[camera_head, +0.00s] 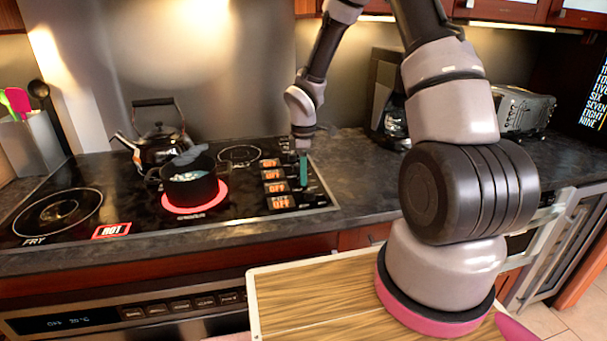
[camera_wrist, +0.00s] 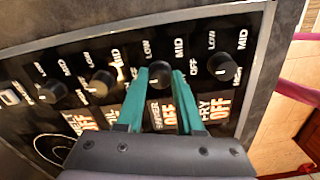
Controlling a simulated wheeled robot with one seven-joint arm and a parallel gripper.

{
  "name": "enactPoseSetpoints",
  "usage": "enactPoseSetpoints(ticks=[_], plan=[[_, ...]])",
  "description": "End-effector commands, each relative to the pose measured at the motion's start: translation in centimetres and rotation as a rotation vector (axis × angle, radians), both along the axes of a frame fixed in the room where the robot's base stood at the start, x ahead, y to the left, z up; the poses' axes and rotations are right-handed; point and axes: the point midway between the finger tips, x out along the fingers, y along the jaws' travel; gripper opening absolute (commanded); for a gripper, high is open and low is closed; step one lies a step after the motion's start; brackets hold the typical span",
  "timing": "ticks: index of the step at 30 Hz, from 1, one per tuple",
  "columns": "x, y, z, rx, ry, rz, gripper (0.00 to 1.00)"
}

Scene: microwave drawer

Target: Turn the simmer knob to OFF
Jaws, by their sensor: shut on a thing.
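The simmer knob (camera_wrist: 160,73) is a dark round knob in the wrist view, third from the left in a row on the stove panel. My gripper (camera_wrist: 161,72) has its two teal fingers on either side of this knob and is shut on it. The orange-lit label (camera_wrist: 160,115) between the fingers reads SIMMER OFF, partly covered by them. In the head view my gripper (camera_head: 303,170) points down at the panel's right side, and the fingers hide the knob there. The exact angle of the knob is hard to tell.
The fry knob (camera_wrist: 221,66) is close on the right, and another knob (camera_wrist: 103,82) close on the left. A dark pot (camera_head: 188,190) stands on a glowing red burner (camera_head: 222,196). A kettle (camera_head: 160,147) stands behind it. A HOT sign (camera_head: 111,231) is lit.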

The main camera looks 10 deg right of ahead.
Motion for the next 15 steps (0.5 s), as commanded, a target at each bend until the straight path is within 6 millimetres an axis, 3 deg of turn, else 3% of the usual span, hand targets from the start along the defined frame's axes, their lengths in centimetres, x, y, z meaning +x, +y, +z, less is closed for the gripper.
enactPoseSetpoints(ticks=[8,9,10,11,15], plan=[[0.11,-0.01,0.06,0.000,-0.003,0.002,0.00],[0.10,0.00,0.06,0.000,-0.003,0.002,0.48],[0.10,-0.01,0.05,0.000,-0.003,0.002,0.59],[0.09,0.00,0.05,0.000,-0.002,0.002,0.66],[0.05,0.00,0.03,0.000,-0.002,0.001,0.66]])
